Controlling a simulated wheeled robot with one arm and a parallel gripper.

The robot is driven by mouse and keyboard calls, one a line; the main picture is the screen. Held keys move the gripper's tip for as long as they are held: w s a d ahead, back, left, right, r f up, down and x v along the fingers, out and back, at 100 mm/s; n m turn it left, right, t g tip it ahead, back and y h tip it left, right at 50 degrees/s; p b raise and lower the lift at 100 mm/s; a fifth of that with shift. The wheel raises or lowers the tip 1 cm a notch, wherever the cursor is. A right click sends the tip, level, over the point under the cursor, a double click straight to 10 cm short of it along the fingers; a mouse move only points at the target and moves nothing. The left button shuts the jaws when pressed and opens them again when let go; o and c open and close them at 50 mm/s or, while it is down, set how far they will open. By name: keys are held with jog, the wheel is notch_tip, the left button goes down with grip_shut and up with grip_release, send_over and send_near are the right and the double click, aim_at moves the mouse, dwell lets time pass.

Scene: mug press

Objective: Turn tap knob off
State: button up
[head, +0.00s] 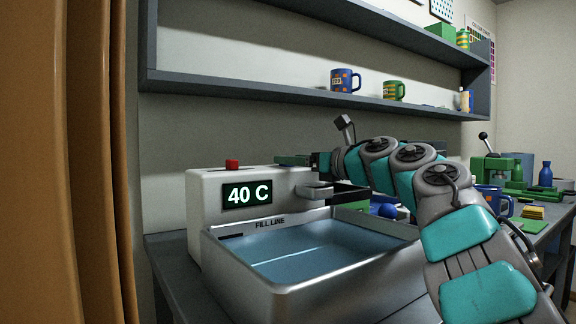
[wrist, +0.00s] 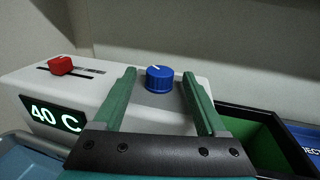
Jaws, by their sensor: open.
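The tap knob (wrist: 159,78) is a blue round knob with a white pointer line, on top of the white water unit (wrist: 88,75). In the wrist view it sits between the two green fingers of my gripper (wrist: 158,80). The gripper is open, with a gap on each side of the knob. In the head view my gripper (head: 292,160) is above the right end of the white unit (head: 207,195), and the knob cannot be made out there. A metal spout (head: 315,192) projects from the unit's front over the basin.
A metal basin (head: 290,290) of water stands before the unit, which shows "40 C" (head: 247,193). A red slider (wrist: 60,65) is left of the knob. A green-lined dark bin (wrist: 262,140) is at right. A shelf (head: 250,94) with mugs runs above.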

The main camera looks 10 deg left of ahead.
jog(key=shift+b+v, duration=0.7)
jog(key=shift+v, duration=1.9)
